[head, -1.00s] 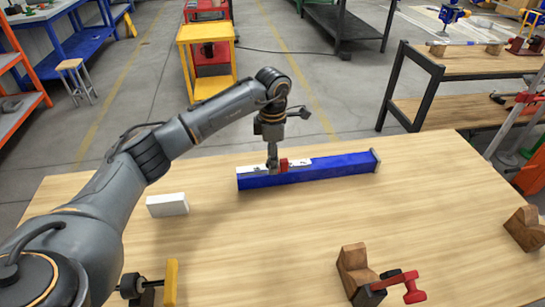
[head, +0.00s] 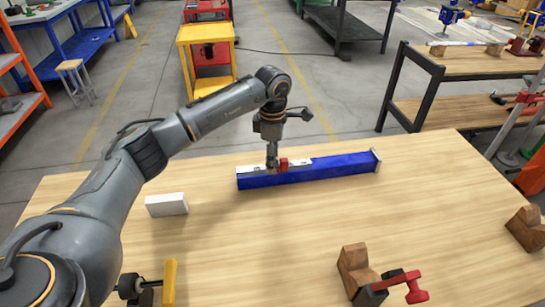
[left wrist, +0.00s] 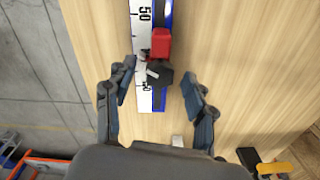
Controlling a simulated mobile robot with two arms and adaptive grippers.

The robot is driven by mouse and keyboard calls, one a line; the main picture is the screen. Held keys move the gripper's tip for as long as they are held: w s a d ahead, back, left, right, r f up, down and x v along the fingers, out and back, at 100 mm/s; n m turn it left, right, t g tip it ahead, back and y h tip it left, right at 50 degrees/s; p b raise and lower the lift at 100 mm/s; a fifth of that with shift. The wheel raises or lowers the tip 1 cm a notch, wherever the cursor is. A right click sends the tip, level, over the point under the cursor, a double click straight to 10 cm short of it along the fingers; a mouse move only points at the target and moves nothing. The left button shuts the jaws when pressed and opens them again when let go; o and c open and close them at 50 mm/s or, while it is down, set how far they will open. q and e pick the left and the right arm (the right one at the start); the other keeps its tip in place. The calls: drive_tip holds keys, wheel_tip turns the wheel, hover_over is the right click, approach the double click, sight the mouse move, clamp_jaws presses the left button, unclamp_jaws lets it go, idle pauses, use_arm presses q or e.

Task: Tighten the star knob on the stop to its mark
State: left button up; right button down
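The blue bar (head: 335,170) lies on the wooden bench with a white scale strip (head: 298,161) along it; the scale also shows in the left wrist view (left wrist: 143,30). The red stop (head: 283,163) sits on the bar, and it also shows in the left wrist view (left wrist: 160,42). The dark star knob (left wrist: 159,75) is beside the stop's red block. My left gripper (head: 271,166) points down at the stop. In the left wrist view its fingers (left wrist: 160,72) are apart, one on each side of the knob, with visible gaps. The knob's mark cannot be made out. My right gripper is out of view.
A white block (head: 167,205) lies left of the bar. A yellow-handled clamp (head: 170,284) and a wooden block (head: 355,268) with a red-handled clamp (head: 405,284) are at the front. Another wooden block (head: 525,230) is at right. The bench's middle is clear.

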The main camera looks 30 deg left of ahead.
use_arm(q)
wheel_tip(320, 180, up, 12)
idle(0.6)
drive_tip(key=shift+s+f, duration=0.1)
idle(0.4)
